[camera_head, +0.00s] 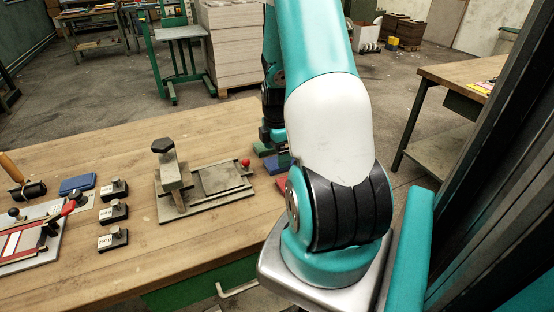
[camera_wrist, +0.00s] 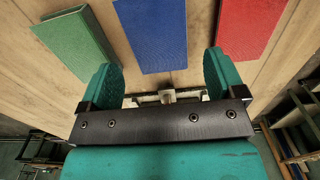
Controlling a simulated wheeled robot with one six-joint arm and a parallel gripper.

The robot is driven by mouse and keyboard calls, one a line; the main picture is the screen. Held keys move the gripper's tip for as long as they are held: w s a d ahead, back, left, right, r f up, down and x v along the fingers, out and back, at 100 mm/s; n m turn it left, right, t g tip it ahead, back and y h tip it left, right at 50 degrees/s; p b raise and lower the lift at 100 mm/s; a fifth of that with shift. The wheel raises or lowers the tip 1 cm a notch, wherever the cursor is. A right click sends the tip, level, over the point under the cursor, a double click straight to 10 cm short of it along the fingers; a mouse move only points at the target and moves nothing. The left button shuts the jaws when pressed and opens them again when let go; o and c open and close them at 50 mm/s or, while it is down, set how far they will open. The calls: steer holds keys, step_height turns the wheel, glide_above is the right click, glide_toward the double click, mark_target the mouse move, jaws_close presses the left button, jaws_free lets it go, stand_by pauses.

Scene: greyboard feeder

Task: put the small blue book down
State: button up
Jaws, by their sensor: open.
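The small blue book (camera_wrist: 152,34) lies flat on the wooden table in the wrist view, between and just beyond the fingertips. In the head view it shows only in part, beside my arm (camera_head: 271,164). My gripper (camera_wrist: 161,70) is open, its two green fingers set wide apart with nothing held between them. In the head view the gripper is mostly hidden behind my own arm, at the table's right side.
A green book (camera_wrist: 76,42) lies left of the blue one and a red book (camera_wrist: 250,27) right of it. A clamp-like fixture (camera_head: 200,190) stands mid-table. Stamps (camera_head: 113,212), a blue flat item (camera_head: 77,184) and a tool board (camera_head: 30,245) lie at left.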

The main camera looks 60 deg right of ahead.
step_height(320, 180, up, 9)
steer(key=shift+f, duration=0.15)
steer(key=w+a+r+m+y, duration=0.1)
steer(key=w+a+r, duration=0.15)
steer(key=a, duration=0.65)
steer(key=w+a+r+t, duration=0.1)
steer(key=w+a+r, duration=0.15)
steer(key=a, duration=0.55)
steer(key=w+a+r+m+y, duration=0.1)
steer(key=a+r, duration=0.2)
steer(key=a, duration=0.6)
steer(key=s+a+r+y, duration=0.1)
steer(key=s+a+r, duration=0.1)
steer(key=s+a, duration=0.4)
steer(key=s+a+r+m+g+y, duration=0.1)
steer(key=s+a+r, duration=0.1)
steer(key=s+a, duration=0.4)
steer(key=a, duration=0.5)
steer(key=shift+s+r+m, duration=0.3)
steer(key=shift+s+r, duration=0.1)
